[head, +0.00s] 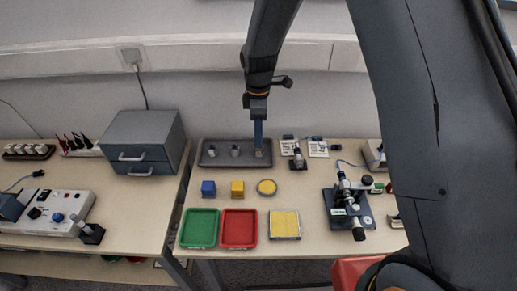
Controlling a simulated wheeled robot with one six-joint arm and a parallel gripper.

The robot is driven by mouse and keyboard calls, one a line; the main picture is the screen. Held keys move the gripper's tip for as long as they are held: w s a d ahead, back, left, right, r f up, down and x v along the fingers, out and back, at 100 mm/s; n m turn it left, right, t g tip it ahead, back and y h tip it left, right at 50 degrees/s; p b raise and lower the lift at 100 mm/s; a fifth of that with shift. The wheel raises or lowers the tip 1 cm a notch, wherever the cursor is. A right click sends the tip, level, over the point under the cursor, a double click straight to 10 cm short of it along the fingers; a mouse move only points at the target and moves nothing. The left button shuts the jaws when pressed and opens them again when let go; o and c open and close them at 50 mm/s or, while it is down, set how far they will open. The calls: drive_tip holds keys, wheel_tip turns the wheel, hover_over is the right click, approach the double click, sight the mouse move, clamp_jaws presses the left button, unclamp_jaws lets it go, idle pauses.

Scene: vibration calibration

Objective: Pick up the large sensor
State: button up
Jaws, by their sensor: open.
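A dark tray (222,161) at the back of the right table holds a row of small metallic pieces that look like sensors. One stands at the left (212,151) and one in the middle (236,150). A third piece (259,153) is at the tray's right end, partly hidden by my gripper. I cannot tell the sizes surely from here. My gripper (258,146) points down at the right-end piece, with its fingertips over or around it. It is open; whether it touches the piece is too small to tell.
In front of the tray are a blue cube (208,188), a yellow cube (237,188) and a round yellow disc (266,187). Nearer are a green tray (199,228), a red tray (239,229) and a yellow pad (285,224). A microscope-like device (350,207) stands right. A grey drawer box (144,142) stands left.

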sight(258, 149)
drive_tip(key=shift+w+f+p, duration=0.15)
drive_tip(key=shift+f+p, duration=1.1)
drive_tip(key=shift+f, duration=2.35)
drive_tip(key=c, duration=1.2)
